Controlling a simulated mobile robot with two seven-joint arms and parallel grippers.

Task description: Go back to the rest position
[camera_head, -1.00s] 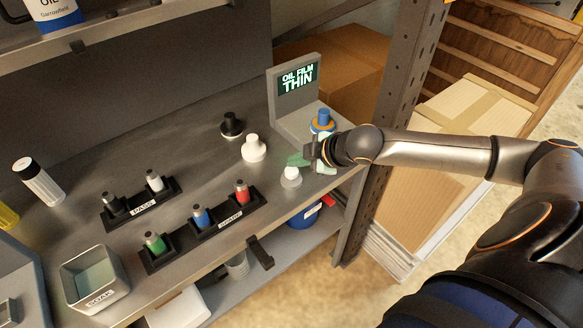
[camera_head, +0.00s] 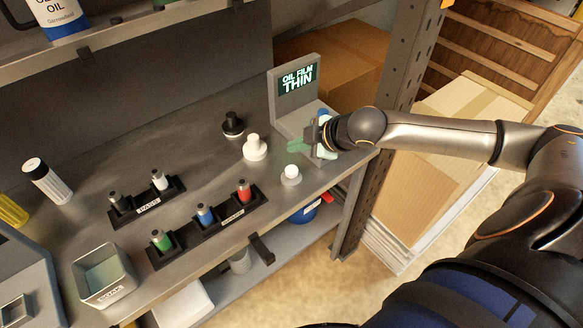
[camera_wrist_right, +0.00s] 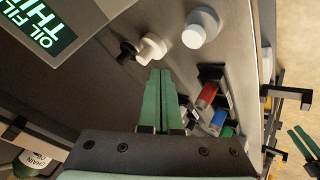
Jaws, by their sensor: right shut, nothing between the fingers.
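My right gripper (camera_head: 300,147) hovers over the bench's right end, in front of the grey display stand (camera_head: 284,113) that reads "OIL FILM THIN". Its green fingers (camera_wrist_right: 160,98) lie together with nothing between them in the right wrist view. A white-topped knob (camera_head: 291,174) stands below the gripper in the head view, apart from it. The gripper and wrist mostly hide the blue-topped piece at the stand's foot. My left gripper (camera_wrist_right: 304,140) shows only small at the right edge of the wrist view, with its green fingers apart and empty.
A white knob (camera_head: 255,148) and a black knob (camera_head: 232,124) stand on the bench. Racks hold green, blue and red pieces (camera_head: 206,214) and black and white ones (camera_head: 160,181). A perforated post (camera_head: 377,150) rises beside my right arm.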

